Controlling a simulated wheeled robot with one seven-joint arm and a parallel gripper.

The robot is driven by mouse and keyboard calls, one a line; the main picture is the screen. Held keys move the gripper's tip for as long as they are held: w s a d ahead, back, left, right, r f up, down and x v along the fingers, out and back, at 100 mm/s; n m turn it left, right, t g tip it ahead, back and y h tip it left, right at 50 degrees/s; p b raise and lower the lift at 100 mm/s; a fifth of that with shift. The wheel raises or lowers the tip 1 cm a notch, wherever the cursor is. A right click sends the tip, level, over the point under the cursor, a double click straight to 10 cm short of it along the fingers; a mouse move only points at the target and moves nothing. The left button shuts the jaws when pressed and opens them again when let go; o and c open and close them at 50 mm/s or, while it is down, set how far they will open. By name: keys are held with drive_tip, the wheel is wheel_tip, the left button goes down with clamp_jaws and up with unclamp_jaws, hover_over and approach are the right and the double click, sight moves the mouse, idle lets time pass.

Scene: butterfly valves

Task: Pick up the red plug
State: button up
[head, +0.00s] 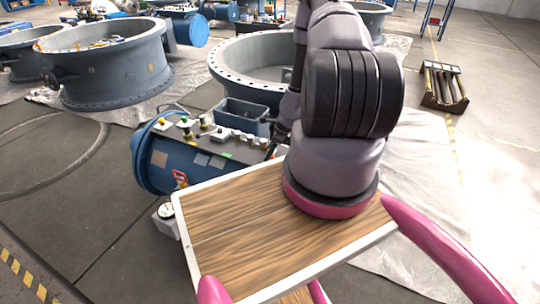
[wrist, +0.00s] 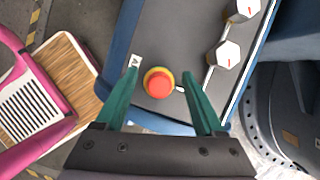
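In the wrist view, the red plug (wrist: 159,84) is a round red cap on a yellow-orange base. It sits on a dark panel (wrist: 165,40) near its blue edge. My gripper (wrist: 161,70) has two teal fingers, spread open, with the plug showing between them and a gap on each side. I cannot tell how far the fingertips are above the panel. In the head view, a dark-topped blue cylinder (head: 155,160) carries several knobs; I cannot make out the red plug or gripper there, as my arm covers part of that area.
Two white hexagonal knobs (wrist: 224,54) stand on the panel to the right of the plug. Large grey flanged valve rings (head: 115,75) stand behind. A white gauge (head: 166,210) sits at the cylinder's near side. Open floor lies at left.

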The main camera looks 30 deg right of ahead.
clamp_jaws()
drive_tip(key=shift+r, duration=0.15)
